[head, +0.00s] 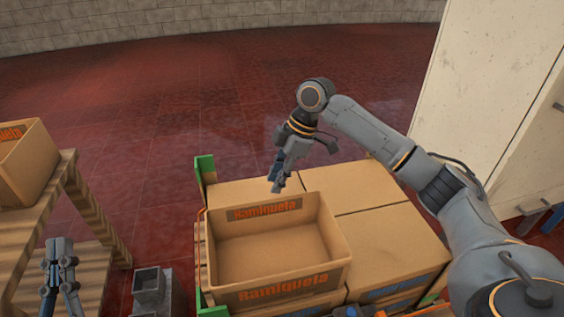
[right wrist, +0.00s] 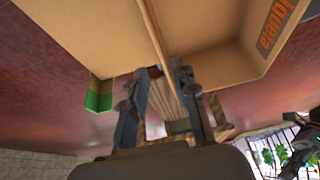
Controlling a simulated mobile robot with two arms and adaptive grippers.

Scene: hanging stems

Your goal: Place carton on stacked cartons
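An open brown carton (head: 285,285) with orange-on-dark lettering sits upright on the front left of the stacked cartons (head: 375,205) in the head view. It looks empty inside. My right gripper (head: 278,186) points down at the carton's far wall. In the right wrist view, its two fingers (right wrist: 158,72) stand apart, with the carton's thin wall edge (right wrist: 153,35) running between them. I see a gap beside the wall, so the gripper is not closed on it. My left gripper (head: 60,245) is at the lower left, away from the cartons, open and empty.
Green corner posts (head: 204,168) stand at the stack's edge. A wooden table (head: 50,205) at the left bears another open carton (head: 28,160). A pale cabinet (head: 490,90) is at the right. Red floor behind is clear.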

